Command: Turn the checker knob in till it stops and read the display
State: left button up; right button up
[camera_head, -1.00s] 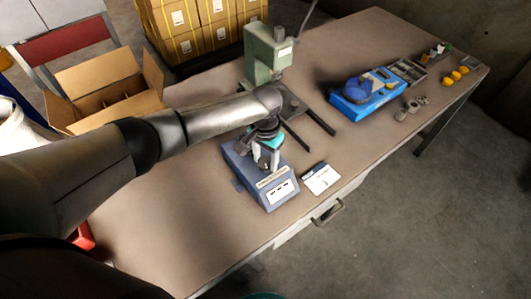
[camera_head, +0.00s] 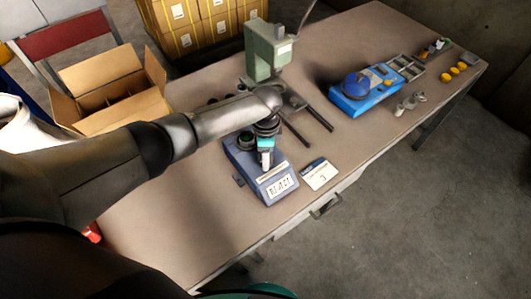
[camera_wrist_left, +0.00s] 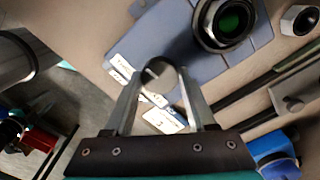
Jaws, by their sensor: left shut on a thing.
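The checker (camera_head: 250,167) is a blue-grey box on the bench, with a dark round socket (camera_wrist_left: 228,22) that is green inside. Its white display (camera_head: 280,187) shows dark characters too small to read surely. My left gripper (camera_head: 266,160) is over the checker, near its display side. In the left wrist view, the left gripper (camera_wrist_left: 160,80) is shut on a small round grey metal piece, seemingly the checker knob (camera_wrist_left: 158,72). The fingers partly hide this knob. My right gripper is not in view.
A white card (camera_head: 320,175) lies beside the checker. A green press (camera_head: 267,52) stands behind. A blue device (camera_head: 366,92) is to the right, with small grey parts (camera_head: 410,102) and yellow pieces (camera_head: 455,72). An open carton (camera_head: 112,85) is at the left. The front bench is clear.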

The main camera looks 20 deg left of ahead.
pick_arm(q)
jog(key=m, duration=0.4)
dwell(1.3)
jog(key=o, duration=1.4)
jog(key=shift+c, duration=0.2)
jog(key=shift+r, duration=0.15)
notch_tip(320, 180, up, 15)
jog(key=p, duration=0.2)
jog(key=shift+p, duration=0.35)
